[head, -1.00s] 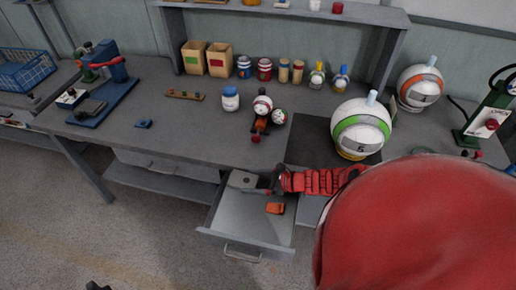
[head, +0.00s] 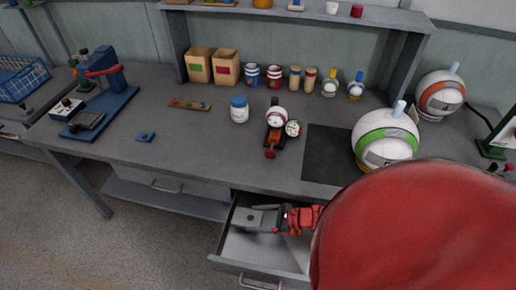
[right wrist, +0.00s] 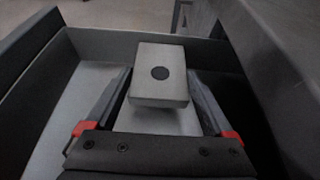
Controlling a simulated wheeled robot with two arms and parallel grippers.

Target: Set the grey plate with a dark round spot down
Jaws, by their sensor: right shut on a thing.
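The grey plate with a dark round spot (head: 246,217) is inside the open drawer (head: 232,256), near its left back part. My right gripper (head: 262,217) is shut on it from the right. In the right wrist view the plate (right wrist: 160,92) lies between the two fingers, with its spot facing up. It looks level. Whether its underside touches the drawer floor cannot be told. My left gripper is not in view.
The drawer walls (right wrist: 98,38) stand close around my right gripper. On the worktop (head: 200,145) above are a white ball with a green band (head: 385,138), a dark mat (head: 328,150) and a blue-lidded jar (head: 239,110). My red arm hides the lower right.

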